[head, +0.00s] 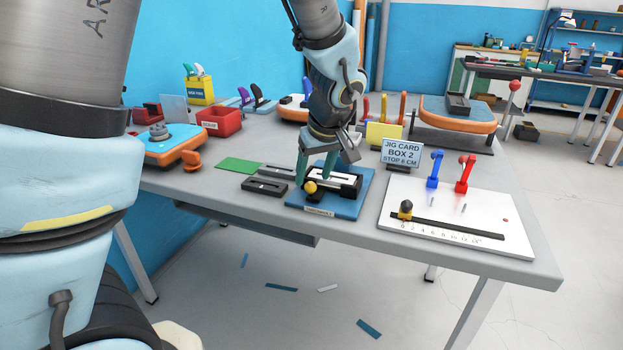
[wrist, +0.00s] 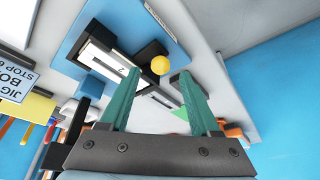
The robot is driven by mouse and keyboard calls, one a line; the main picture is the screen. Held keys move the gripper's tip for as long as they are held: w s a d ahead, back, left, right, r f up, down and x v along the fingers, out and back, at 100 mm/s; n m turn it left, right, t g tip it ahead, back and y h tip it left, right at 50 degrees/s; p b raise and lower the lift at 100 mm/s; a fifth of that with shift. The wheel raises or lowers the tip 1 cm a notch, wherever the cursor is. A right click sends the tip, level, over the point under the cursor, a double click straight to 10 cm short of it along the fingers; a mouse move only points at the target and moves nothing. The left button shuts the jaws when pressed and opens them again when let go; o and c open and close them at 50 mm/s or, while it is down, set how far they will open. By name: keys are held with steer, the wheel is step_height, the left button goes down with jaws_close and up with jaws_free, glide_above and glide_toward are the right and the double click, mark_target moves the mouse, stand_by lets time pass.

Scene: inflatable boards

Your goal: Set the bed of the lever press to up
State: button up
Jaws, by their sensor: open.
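The lever press (head: 350,196) is a blue base with a black frame and a white plate, near the table's front edge. Its yellow ball knob (head: 310,187) is on a lever at the press's left side. My gripper (head: 314,181) is open over the press, its green fingers pointing down. In the wrist view the yellow knob (wrist: 161,65) shows between the two fingertips (wrist: 157,76), with visible gaps on both sides. I cannot tell how deep the knob is between them. The white plate (wrist: 99,56) lies left of the fingers there; its height is hard to judge.
Dark slotted blocks (head: 264,187) and a green sheet (head: 240,165) lie left of the press. A jig card (head: 401,153) stands behind right. A white board (head: 470,212) with blue and red clamps and a scale is to the right. The table edge is close in front.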

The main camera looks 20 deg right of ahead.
mark_target(311, 183)
steer(key=shift+x, duration=1.5)
jaws_close()
stand_by(0.4)
